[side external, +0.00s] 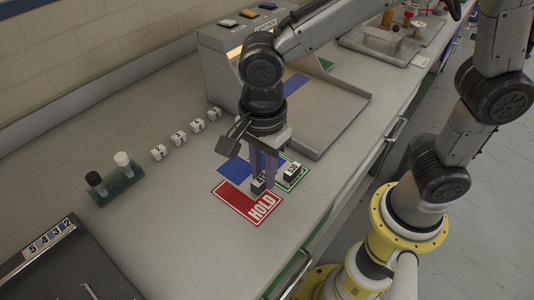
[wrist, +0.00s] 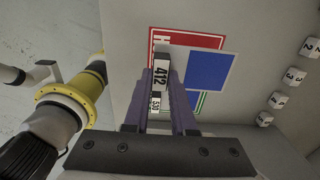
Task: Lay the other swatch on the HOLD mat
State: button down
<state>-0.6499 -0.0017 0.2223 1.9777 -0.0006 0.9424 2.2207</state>
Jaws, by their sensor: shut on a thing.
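My gripper (side external: 262,178) is shut on a small block tagged 412 (wrist: 161,70), which sits between its fingertips in the wrist view. A blue swatch (wrist: 210,70) is beside the block and overlaps a corner of the red HOLD mat (wrist: 190,39) in that view. I cannot tell whether swatch and block are lifted or resting. A second tagged block (side external: 292,172) stands on the green-edged mat (side external: 301,182), partly hidden.
A grey machine (side external: 225,70) with coloured buttons stands behind; a blue strip (side external: 295,84) lies on its bed. Several numbered cubes (side external: 179,138) line the bench, beside a vial holder (side external: 120,183). A dark tray (side external: 70,265) is at lower left.

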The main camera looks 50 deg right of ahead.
dwell(0.3)
jog(key=shift+f, duration=3.4)
jog(key=c, duration=0.7)
grip_release()
jog(key=shift+o, duration=0.2)
